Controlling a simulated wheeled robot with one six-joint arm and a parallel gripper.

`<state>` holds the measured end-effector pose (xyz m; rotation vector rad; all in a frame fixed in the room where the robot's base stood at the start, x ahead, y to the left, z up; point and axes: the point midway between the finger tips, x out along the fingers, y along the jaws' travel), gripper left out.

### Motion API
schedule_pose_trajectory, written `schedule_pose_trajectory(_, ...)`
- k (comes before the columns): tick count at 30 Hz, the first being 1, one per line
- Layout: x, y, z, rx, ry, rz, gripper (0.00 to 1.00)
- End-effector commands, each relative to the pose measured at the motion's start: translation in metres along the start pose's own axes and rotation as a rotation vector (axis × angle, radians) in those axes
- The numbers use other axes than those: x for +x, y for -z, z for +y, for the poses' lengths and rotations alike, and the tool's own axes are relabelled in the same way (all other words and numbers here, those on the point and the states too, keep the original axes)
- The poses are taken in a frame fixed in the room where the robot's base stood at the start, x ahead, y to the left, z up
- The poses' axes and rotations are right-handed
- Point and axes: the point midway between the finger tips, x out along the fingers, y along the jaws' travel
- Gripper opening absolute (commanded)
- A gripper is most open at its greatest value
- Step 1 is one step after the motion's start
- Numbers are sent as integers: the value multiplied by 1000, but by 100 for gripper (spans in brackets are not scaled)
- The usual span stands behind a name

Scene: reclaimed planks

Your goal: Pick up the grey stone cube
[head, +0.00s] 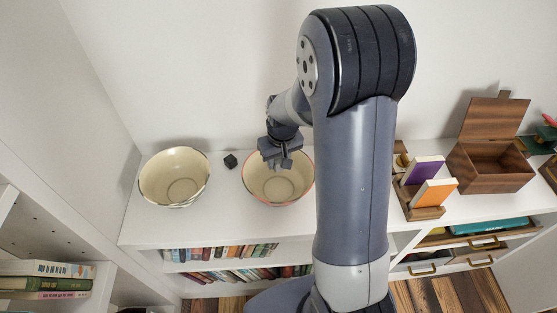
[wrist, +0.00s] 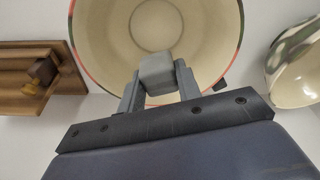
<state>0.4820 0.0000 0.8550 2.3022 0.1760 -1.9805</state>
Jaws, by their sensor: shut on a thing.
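The grey stone cube (wrist: 156,72) is between the two fingers of my gripper (wrist: 158,84) in the wrist view. My gripper is shut on it. Behind the cube in that view is the cream bowl with a red rim (wrist: 106,38). In the head view my gripper (head: 281,160) is above the back part of this red-rimmed bowl (head: 262,190). I cannot make out the cube clearly from the gripper there.
A second cream bowl (head: 150,183) stands at the left of the white shelf top. A small black cube (head: 230,161) lies between the bowls. To the right are a wooden book holder (head: 425,212) with books and an open wooden box (head: 490,175).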

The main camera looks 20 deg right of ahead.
Motion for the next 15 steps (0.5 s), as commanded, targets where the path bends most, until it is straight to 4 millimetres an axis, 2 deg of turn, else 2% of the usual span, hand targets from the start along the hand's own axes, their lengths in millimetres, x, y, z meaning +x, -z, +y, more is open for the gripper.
schedule_pose_trajectory(1, -7, 1, 0, 0, 0, 0, 8)
schedule_pose_trajectory(6, -19, 3, 0, 0, 0, 0, 8)
schedule_pose_trajectory(15, -29, 4, 0, 0, 0, 0, 8)
